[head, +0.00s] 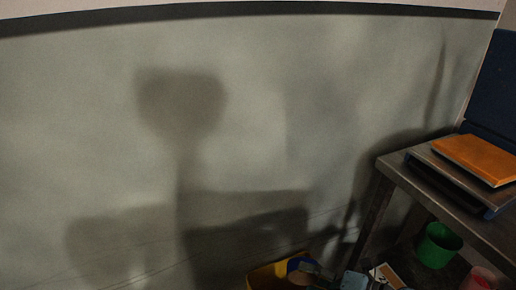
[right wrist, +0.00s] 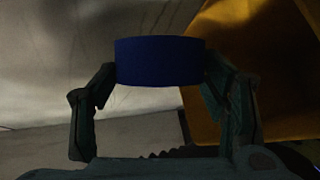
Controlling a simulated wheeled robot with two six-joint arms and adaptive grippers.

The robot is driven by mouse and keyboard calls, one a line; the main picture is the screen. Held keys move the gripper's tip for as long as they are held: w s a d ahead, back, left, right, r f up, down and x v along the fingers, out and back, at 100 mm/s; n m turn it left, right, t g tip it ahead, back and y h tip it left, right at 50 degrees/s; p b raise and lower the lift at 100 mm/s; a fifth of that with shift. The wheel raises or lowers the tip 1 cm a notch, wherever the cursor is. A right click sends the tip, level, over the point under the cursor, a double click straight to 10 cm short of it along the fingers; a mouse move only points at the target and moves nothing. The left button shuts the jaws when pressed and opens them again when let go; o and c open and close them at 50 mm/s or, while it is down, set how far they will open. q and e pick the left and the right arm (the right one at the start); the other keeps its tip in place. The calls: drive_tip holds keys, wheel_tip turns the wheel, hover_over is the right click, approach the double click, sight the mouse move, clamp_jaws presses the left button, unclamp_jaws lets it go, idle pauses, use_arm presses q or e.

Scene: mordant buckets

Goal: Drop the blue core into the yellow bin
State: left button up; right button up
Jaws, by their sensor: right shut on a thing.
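The blue core (right wrist: 160,61) is a short dark blue cylinder. My right gripper (right wrist: 160,76) is shut on it, with one finger on each side, in the right wrist view. The yellow bin (right wrist: 225,40) fills the upper right of that view, behind and to the right of the core. In the head view the yellow bin (head: 262,274) shows at the bottom edge, partly cut off. The blue core (head: 294,264) appears there over the bin's right part; its exact height above the rim is unclear. My left gripper is not in view.
A dark table (head: 400,172) stands at the right, with an orange book (head: 475,158) on a dark flat object. Below it are a green bucket (head: 440,246) and a pink bucket (head: 482,279). Small items (head: 386,277) lie right of the bin. A grey wall (head: 250,120) rises behind.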

drive_tip(key=o, duration=1.3)
drive_tip(key=shift+d, duration=0.1)
drive_tip(key=v, duration=1.2)
